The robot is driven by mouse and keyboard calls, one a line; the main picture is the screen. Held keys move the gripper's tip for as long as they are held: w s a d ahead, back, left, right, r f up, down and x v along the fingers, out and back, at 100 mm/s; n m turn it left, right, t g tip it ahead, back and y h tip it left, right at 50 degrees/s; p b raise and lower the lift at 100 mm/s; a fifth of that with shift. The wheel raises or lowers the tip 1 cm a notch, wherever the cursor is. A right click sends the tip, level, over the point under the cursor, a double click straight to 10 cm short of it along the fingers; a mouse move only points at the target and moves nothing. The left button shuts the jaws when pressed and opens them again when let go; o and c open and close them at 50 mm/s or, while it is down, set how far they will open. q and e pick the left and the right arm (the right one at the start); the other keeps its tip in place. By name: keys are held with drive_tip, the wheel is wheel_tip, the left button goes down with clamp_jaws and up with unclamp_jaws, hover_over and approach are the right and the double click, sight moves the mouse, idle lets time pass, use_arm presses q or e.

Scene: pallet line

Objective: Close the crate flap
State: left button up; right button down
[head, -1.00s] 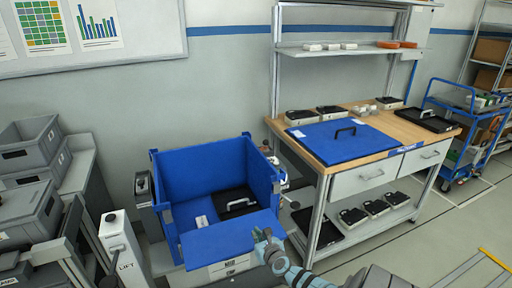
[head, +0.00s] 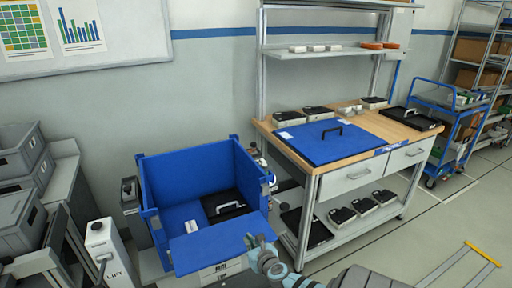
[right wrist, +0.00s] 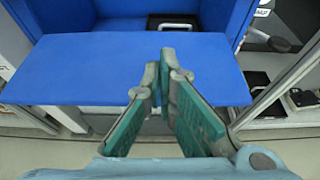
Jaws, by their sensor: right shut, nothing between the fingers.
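The blue crate (head: 190,165) stands left of the workbench with its front flap (head: 222,246) folded outward, lying roughly level. The flap also spans the right wrist view (right wrist: 90,68) as a wide blue panel. Inside the crate lies a black case with a light handle (head: 228,205). My right gripper (head: 252,240) is at the right part of the flap's outer edge. In the right wrist view its fingertips (right wrist: 164,62) are together and empty, overlapping the flap; whether they touch it I cannot tell. My left gripper is not in view.
The workbench (head: 262,125) stands right of the crate, its leg close to my right arm. A blue lid with a black handle (head: 330,142) lies on it. A white lift post (head: 105,250) and grey bins (head: 20,165) are at left. Open floor lies at right.

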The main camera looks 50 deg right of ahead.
drive_tip(key=v, duration=0.9)
drive_tip(key=shift+a, duration=0.1)
